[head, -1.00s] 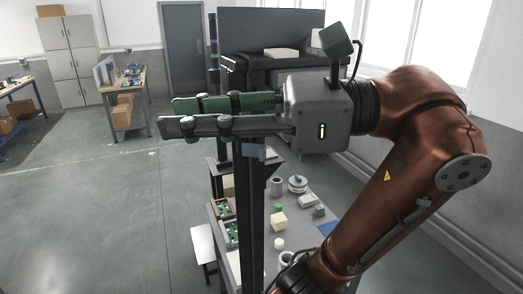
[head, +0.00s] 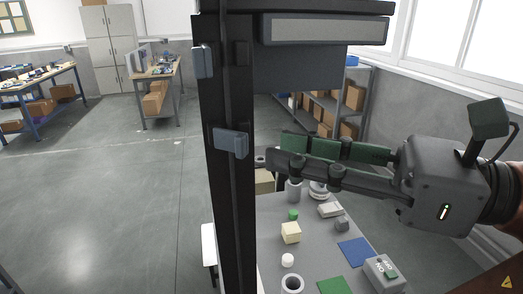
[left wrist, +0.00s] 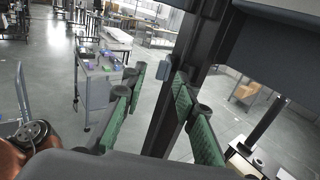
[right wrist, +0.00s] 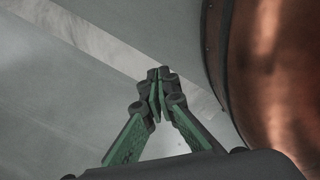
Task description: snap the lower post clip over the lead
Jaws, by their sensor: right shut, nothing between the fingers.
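A dark upright post (head: 228,200) stands close in front in the head view. The lower post clip (head: 230,142), a blue-grey block, is on its face; an upper clip (head: 202,62) sits above it. My left gripper (head: 277,152) reaches in from the picture's right, its fingertips just right of the post near the lower clip's height. My right gripper (right wrist: 158,82) is shut and empty. I cannot make out the lead.
A grey table (head: 325,240) behind the post holds a cream block (head: 291,232), cylinders, a blue mat (head: 355,252) and a grey box (head: 384,273). A dark panel with a pale strip (head: 325,30) hangs above.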

